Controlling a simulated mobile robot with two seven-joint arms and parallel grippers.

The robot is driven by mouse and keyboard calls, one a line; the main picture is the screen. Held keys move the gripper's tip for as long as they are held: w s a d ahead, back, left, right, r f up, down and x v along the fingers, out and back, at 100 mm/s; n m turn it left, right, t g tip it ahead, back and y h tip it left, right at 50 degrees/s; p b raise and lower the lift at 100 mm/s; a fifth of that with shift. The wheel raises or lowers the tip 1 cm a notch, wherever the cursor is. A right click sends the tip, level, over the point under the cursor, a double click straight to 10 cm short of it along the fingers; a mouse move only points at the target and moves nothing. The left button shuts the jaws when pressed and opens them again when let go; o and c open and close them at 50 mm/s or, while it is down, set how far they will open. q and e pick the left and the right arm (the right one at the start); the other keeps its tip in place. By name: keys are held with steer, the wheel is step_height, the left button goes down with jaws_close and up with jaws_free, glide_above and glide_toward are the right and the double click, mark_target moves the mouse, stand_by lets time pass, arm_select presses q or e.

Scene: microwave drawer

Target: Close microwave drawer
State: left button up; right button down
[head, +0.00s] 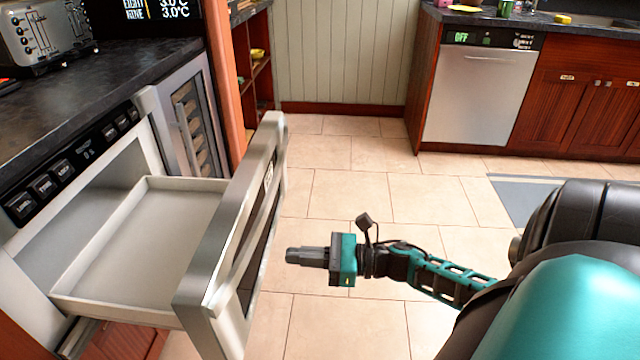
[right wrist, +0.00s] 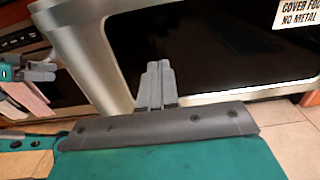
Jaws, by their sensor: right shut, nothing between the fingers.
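The microwave drawer (head: 140,235) is pulled out from the counter at the left of the head view, with an empty light tray inside. Its steel front panel (head: 225,255) faces right, and its dark window (right wrist: 215,45) fills the upper part of the right wrist view. My right gripper (head: 290,255) is shut and empty, pointing left at the outer face of the panel. The fingers (right wrist: 157,85) show in front of the window's lower left frame; whether they touch it I cannot tell. My left gripper (right wrist: 35,72) shows at the left edge of the right wrist view, its jaws unclear.
A dark counter (head: 110,70) with a toaster (head: 45,35) stands above the drawer. A wine cooler (head: 190,120) is beyond it. A dishwasher (head: 480,95) stands at the back right. The tiled floor (head: 350,190) between is clear.

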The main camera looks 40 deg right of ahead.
arm_select(q)
steer(key=shift+s+f, duration=0.25)
steer(key=shift+f, duration=0.2)
arm_select(e)
steer(key=x, duration=0.7)
arm_select(q)
steer(key=shift+a, duration=0.1)
arm_select(e)
steer(key=shift+a, duration=0.1)
